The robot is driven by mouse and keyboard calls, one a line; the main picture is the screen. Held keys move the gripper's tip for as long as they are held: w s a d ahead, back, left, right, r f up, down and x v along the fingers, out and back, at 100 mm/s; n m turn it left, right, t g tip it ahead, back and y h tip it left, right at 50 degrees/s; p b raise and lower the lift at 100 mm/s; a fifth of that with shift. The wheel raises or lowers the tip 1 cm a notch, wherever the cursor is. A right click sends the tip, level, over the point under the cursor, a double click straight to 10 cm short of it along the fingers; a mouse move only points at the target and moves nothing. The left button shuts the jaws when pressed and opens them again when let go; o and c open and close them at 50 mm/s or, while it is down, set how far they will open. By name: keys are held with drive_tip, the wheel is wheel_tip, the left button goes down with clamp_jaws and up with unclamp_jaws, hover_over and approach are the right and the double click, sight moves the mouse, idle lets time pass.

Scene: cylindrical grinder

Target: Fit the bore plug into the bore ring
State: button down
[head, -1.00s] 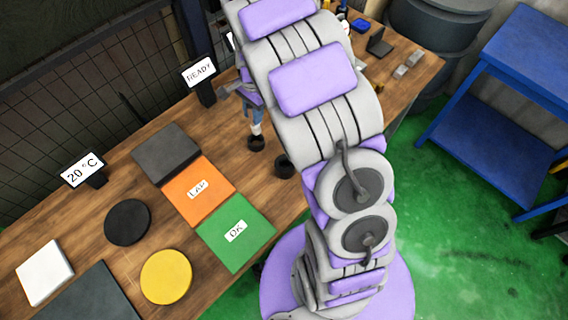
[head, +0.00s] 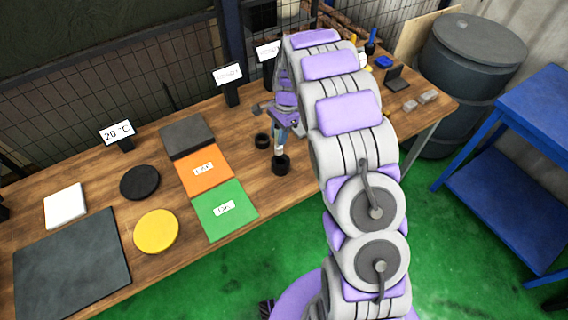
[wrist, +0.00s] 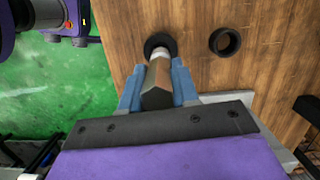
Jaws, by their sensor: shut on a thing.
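My gripper (head: 284,130) is shut on the bore plug (wrist: 157,78), a grey handle with a pale end, between its blue fingers; the gripper also shows in the wrist view (wrist: 158,92). The plug points down at a black ring (head: 281,166) near the table's front edge, also in the wrist view (wrist: 151,42). The pale end overlaps this ring's opening; I cannot tell whether it is above or inside. A second black ring (head: 262,141), open and empty in the wrist view (wrist: 225,41), stands beside it. I cannot tell which is the bore ring.
A green pad (head: 226,211), orange pad (head: 205,170) and dark grey block (head: 187,135) lie left of the rings. Black (head: 140,182) and yellow (head: 156,231) discs lie farther left. Display signs stand behind. A blue shelf (head: 505,170) stands right, off the table.

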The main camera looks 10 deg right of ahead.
sight(281, 150)
wheel_tip(281, 150, down, 5)
drive_tip(key=shift+a+r+b, duration=0.1)
drive_tip(key=shift+b, duration=0.35)
drive_tip(key=shift+d+f, duration=0.55)
wheel_tip(281, 150, down, 3)
drive_tip(key=shift+f+b, duration=0.1)
drive_tip(key=shift+b, duration=0.3)
drive_tip(key=shift+a, duration=0.25)
drive_tip(key=c, duration=0.8)
unclamp_jaws()
drive_tip(key=shift+d, duration=0.1)
drive_tip(key=shift+c, duration=0.2)
